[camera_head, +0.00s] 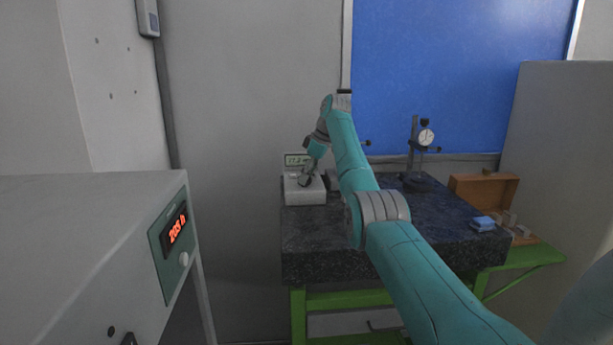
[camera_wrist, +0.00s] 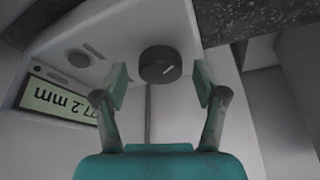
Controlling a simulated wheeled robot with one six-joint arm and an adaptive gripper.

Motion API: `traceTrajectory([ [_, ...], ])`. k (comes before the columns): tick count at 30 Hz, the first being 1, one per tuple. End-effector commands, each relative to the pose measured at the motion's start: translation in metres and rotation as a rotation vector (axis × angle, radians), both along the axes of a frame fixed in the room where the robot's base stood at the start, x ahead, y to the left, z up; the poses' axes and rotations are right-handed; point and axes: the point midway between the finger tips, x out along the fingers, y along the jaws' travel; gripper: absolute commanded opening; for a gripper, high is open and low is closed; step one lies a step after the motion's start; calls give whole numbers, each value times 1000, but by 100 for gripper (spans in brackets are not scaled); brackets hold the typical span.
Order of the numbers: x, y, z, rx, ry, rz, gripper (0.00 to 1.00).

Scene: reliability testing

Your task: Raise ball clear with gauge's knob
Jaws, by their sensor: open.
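The gauge is a pale box (camera_head: 303,195) on the left end of the dark stone table, with a lit green display (camera_head: 297,159). In the wrist view its display (camera_wrist: 60,101) is upside down and reads in mm, ending in 7.2. The gauge's knob (camera_wrist: 160,65) is a round black dial with a white mark line. My gripper (camera_wrist: 160,84) is open, with one finger on each side of the knob and a visible gap at both sides. My gripper (camera_head: 307,178) hangs over the gauge in the head view. I cannot make out a ball in either view.
A dial indicator on a stand (camera_head: 425,137) stands at the table's back right. A grey cabinet (camera_head: 90,240) with a red display fills the left. The table's front (camera_head: 322,240) is clear.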

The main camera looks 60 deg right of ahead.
Motion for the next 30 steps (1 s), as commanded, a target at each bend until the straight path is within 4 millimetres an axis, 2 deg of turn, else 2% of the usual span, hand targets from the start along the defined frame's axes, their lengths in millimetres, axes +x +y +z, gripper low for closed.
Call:
traceTrajectory([
  [9, 1, 0, -3, 0, 0, 0, 71],
  [10, 1, 0, -3, 0, 0, 0, 69],
  [17, 1, 0, -3, 0, 0, 0, 11],
  [30, 1, 1, -4, 0, 0, -71, 11],
])
